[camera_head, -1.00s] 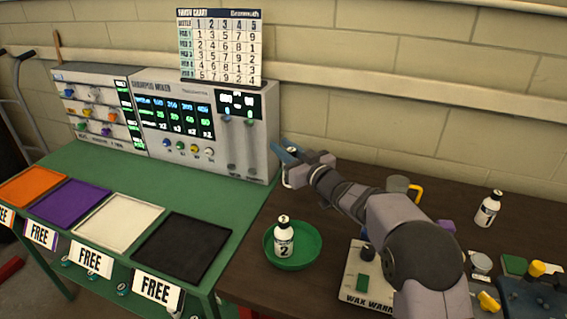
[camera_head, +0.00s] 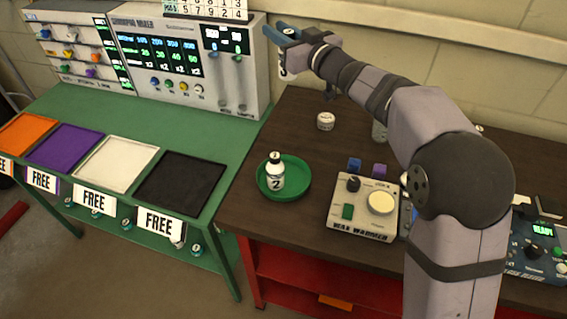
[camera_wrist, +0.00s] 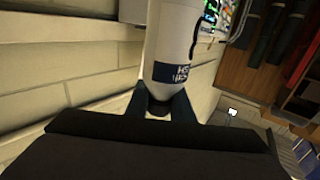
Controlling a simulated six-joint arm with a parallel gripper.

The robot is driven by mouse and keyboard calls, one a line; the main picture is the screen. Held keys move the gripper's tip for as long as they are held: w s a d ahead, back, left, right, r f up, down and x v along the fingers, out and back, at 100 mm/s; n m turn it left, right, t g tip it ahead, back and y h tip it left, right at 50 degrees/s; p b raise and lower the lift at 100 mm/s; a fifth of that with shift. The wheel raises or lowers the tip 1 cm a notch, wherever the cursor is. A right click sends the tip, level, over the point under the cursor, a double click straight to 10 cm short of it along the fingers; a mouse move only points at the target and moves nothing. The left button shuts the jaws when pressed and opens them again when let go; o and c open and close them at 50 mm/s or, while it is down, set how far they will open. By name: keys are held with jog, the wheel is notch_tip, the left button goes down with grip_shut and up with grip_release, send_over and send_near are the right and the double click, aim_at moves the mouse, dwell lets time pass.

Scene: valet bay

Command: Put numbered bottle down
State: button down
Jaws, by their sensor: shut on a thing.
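My gripper (camera_head: 277,35) is raised at the upper right of the mixer panel, high above the table. It is shut on a white bottle (camera_wrist: 176,45) with a dark label band, which fills the top middle of the wrist view between the dark fingers. In the head view only a small part of this held bottle (camera_head: 283,68) shows below the gripper; its number is not clear. Another white bottle (camera_head: 275,178), marked 2, stands upright in a round green dish (camera_head: 301,188) on the brown table, well below and apart from the gripper.
The mixer panel (camera_head: 185,65) stands on the green bench. Orange, purple, white and black trays (camera_head: 180,182) line its front, with FREE signs. A wax warmer (camera_head: 362,208) and a small white jar (camera_head: 325,121) are on the brown table. My arm hides the table's right part.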

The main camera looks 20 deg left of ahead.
jog(key=shift+s+d+r+p, duration=0.25)
jog(key=shift+s+r, duration=0.2)
jog(key=shift+s, duration=0.15)
jog(key=shift+s+d+r+p, duration=0.1)
jog(key=shift+s+d+r, duration=0.15)
jog(key=shift+s+r, duration=0.25)
jog(key=s+f+n+g+y, duration=0.2)
jog(key=s+f+g, duration=0.1)
jog(key=s+f, duration=0.55)
notch_tip(320, 180, down, 9)
jog(key=s+p, duration=0.1)
jog(key=p, duration=0.1)
jog(key=shift+d+r, duration=0.15)
jog(key=shift+d, duration=0.05)
jog(key=shift+f+b, duration=0.25)
jog(key=shift+b, duration=0.05)
jog(key=c, duration=1.5)
grip_release()
jog(key=shift+c, duration=0.2)
